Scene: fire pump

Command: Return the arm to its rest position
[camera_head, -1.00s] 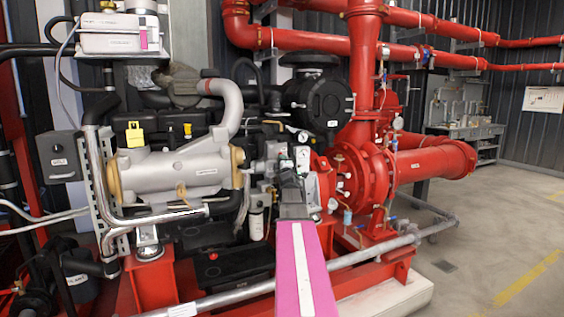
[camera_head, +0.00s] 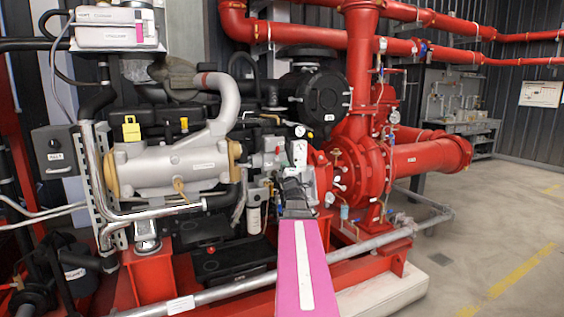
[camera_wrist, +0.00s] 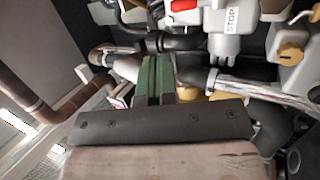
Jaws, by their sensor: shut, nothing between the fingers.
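My arm's pink link rises from the bottom middle of the head view, over the red base frame. My gripper (camera_head: 294,186) is at its far end, dark and small, in front of the engine's valves and gauges. Its fingertips are hard to make out there. In the wrist view my gripper (camera_wrist: 155,64) shows as green fingers side by side beyond a dark plate. It is shut and empty. Grey pipes and engine parts lie behind the fingers; I cannot tell if they touch anything.
The silver cylinder (camera_head: 170,167) and black engine parts fill the left. The red pump (camera_head: 365,180) stands just right of my gripper. A grey rail pipe (camera_head: 345,252) crosses below the arm. Open floor (camera_head: 490,240) lies to the right.

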